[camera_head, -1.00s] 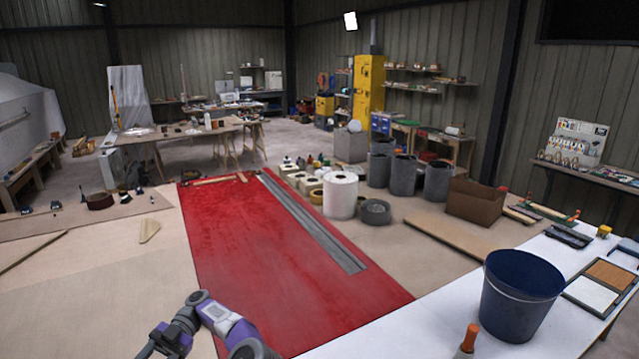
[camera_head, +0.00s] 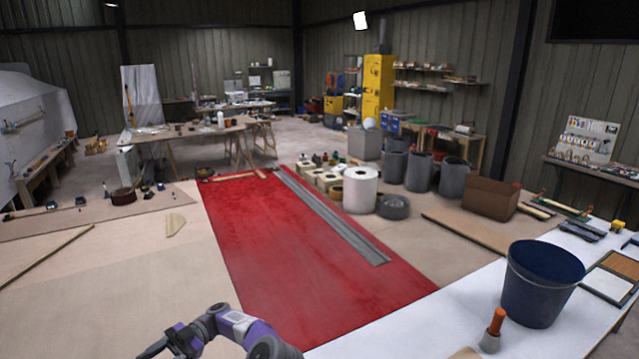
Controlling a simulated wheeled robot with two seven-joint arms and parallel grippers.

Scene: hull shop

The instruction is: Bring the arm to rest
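One of my arms, apparently the left, shows at the bottom edge left of centre, with a purple and grey bent link (camera_head: 240,325). Its dark end (camera_head: 185,340) points down and left, over the pale floor sheet. The gripper at that end is dark and cut by the bottom edge, so its fingers cannot be made out. Nothing held is visible there. My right arm and gripper are not in view.
A white table (camera_head: 430,322) runs along the lower right. It carries a dark blue bucket (camera_head: 540,290) and an orange-handled tool (camera_head: 493,328). A red sheet (camera_head: 290,250) with long grey strips (camera_head: 330,215) lies ahead. The pale floor sheet (camera_head: 110,290) at left is largely clear.

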